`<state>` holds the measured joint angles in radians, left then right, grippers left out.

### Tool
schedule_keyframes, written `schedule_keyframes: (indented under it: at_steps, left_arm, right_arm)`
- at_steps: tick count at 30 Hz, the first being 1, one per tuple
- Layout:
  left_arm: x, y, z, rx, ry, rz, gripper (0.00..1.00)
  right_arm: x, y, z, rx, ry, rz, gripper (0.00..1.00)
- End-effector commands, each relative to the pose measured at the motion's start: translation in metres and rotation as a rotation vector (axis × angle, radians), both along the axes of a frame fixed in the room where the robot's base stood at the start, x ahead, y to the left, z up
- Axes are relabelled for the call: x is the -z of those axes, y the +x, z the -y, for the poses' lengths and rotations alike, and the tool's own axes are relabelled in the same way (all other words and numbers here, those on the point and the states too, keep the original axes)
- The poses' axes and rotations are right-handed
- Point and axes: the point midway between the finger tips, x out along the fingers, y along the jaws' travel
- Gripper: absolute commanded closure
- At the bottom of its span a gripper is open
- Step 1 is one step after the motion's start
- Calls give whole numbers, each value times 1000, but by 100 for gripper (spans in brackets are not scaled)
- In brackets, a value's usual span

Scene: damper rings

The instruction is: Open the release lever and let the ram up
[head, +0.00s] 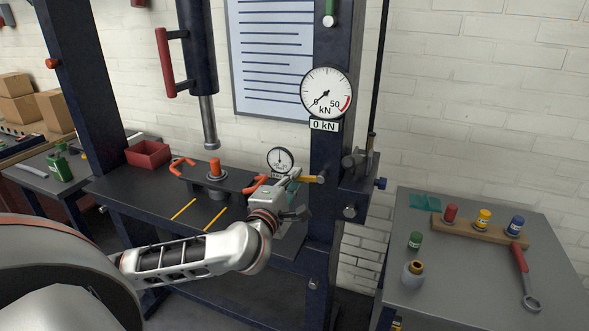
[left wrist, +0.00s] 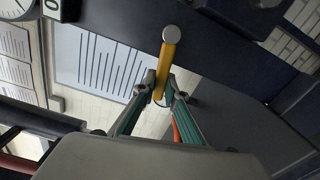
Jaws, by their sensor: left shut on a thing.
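The release lever (head: 309,179) is a short yellow bar on the right column of the press, and it also shows in the left wrist view (left wrist: 168,62) with a round grey end. My left gripper (head: 290,181) is shut on this lever, its teal fingers (left wrist: 161,92) on either side of the bar. The ram (head: 208,122) is a steel rod hanging from the dark cylinder. Its lower end is just above an orange-topped part (head: 214,167) in the fixture, with a small gap visible. The force gauge (head: 327,92) and its display read 0 kN. My right gripper is out of view.
A small dial gauge (head: 280,160) stands close behind my left gripper. A tall dark pump handle (head: 379,70) rises right of the column. The right-hand table (head: 460,275) holds several small pots and a red-handled wrench (head: 524,275). A red bin (head: 148,154) sits on the press table.

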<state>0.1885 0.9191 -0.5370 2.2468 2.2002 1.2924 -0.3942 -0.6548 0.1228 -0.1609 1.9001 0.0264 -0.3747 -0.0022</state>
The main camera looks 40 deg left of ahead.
Motion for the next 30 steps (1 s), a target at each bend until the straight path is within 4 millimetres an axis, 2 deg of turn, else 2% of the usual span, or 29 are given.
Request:
schedule_keyframes:
  at_steps: [3,4,5,6,17,30]
  left_arm:
    - [-13,0,-1,1,154,-32,100]
    - [-10,0,0,1,141,-33,81]
    - [-10,0,0,1,139,-32,73]
    - [-9,0,0,1,137,-32,70]
    - [-9,-1,0,1,134,-32,70]
    - [-9,-14,3,1,134,-32,70]
  right_arm:
    - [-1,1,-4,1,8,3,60]
    - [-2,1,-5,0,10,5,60]
    - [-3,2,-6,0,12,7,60]
    - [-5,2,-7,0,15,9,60]
    - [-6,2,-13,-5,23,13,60]
    - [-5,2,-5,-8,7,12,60]
